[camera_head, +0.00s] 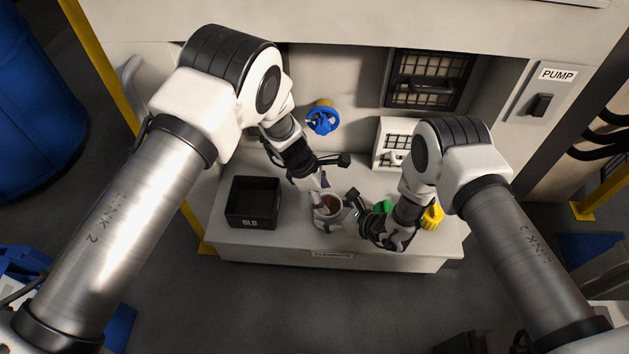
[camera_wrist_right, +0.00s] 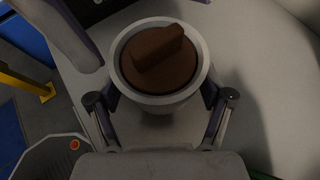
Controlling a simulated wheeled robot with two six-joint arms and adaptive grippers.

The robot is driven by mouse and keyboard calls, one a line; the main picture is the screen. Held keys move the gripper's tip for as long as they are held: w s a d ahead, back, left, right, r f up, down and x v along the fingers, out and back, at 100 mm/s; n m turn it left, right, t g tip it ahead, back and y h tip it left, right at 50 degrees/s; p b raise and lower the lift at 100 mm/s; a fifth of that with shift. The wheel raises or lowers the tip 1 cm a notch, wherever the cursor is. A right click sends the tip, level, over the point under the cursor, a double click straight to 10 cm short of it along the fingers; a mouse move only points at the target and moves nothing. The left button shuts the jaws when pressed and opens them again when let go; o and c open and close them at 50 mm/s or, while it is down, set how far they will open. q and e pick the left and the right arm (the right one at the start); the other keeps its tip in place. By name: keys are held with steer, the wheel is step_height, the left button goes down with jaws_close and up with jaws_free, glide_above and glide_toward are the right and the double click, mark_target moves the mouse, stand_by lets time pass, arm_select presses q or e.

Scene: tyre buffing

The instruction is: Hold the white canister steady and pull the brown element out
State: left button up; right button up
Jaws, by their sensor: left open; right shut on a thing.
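The white canister (camera_head: 321,224) stands on the pale bench, with the brown element (camera_head: 331,203) seated in its open top. In the right wrist view the canister (camera_wrist_right: 160,104) is upright, and the brown element (camera_wrist_right: 158,58) shows a raised grip bar across its round top. My right gripper (camera_head: 351,213) is shut on the canister from the right, its fingers (camera_wrist_right: 160,98) on either side of the wall. My left gripper (camera_head: 318,188) is open, just above and behind the canister. Part of a finger shows at the upper left of the wrist view; the element is apart from it there.
A black bin (camera_head: 252,223) stands left of the canister. A green item (camera_head: 383,207) and a yellow item (camera_head: 432,217) are to the right, near my right arm. A blue valve handle (camera_head: 322,120) juts from the back wall. The bench's front edge is close to the canister.

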arm_select(q)
steer(key=shift+x, duration=0.85)
steer(key=shift+c, duration=0.4)
steer(key=c, duration=1.1)
steer(key=shift+c, duration=0.2)
steer(key=shift+r, duration=0.25)
steer(key=shift+r, duration=0.4)
steer(key=shift+r, duration=0.1)
